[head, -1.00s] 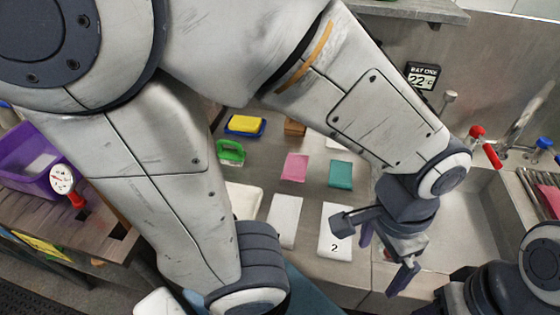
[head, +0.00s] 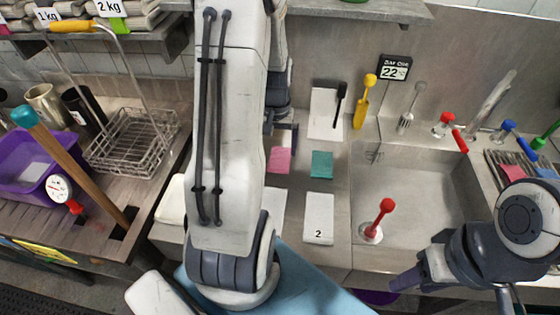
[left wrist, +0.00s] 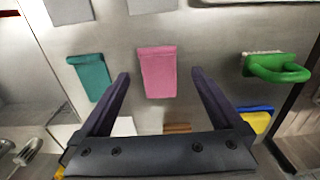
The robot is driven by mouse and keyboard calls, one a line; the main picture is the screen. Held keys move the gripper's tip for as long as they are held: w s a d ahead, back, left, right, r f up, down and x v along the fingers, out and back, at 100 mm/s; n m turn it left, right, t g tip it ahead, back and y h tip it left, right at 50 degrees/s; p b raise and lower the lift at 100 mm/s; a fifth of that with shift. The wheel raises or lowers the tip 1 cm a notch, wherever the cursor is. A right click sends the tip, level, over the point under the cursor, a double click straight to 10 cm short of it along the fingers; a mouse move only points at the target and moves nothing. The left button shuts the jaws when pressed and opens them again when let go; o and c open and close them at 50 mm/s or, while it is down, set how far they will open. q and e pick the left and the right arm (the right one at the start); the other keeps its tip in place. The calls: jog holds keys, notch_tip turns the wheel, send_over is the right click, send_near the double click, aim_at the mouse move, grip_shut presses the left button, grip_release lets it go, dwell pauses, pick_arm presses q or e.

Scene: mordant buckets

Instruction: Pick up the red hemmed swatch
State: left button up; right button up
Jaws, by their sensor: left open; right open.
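A pinkish-red swatch (head: 280,160) with a folded band along one edge lies flat on the steel counter, left of a teal swatch (head: 321,164). In the left wrist view the pinkish-red swatch (left wrist: 158,72) shows between and beyond my open left fingers, and the teal swatch (left wrist: 92,76) lies to its left. My left gripper (head: 284,132) is at the swatch's far side in the head view, partly hidden by my arm, and holds nothing. My right gripper (head: 410,282) is at the lower right, in front of the sink and away from the swatches.
A white card marked 2 (head: 318,220) lies in front of the teal swatch. The sink (head: 430,190) holds a red-handled tool (head: 378,222). A green-handled brush (left wrist: 278,68) and a yellow-and-blue item (left wrist: 256,119) lie right of the swatch in the wrist view.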

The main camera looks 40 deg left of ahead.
aim_at(278, 167)
pick_arm(q)
jog(key=f, duration=0.2)
jog(key=f+p, duration=0.1)
jog(key=f, duration=0.2)
jog(key=shift+s+d+f, duration=0.15)
jog(key=shift+d+f, duration=0.2)
jog(key=shift+f, duration=0.65)
jog(key=c, duration=1.1)
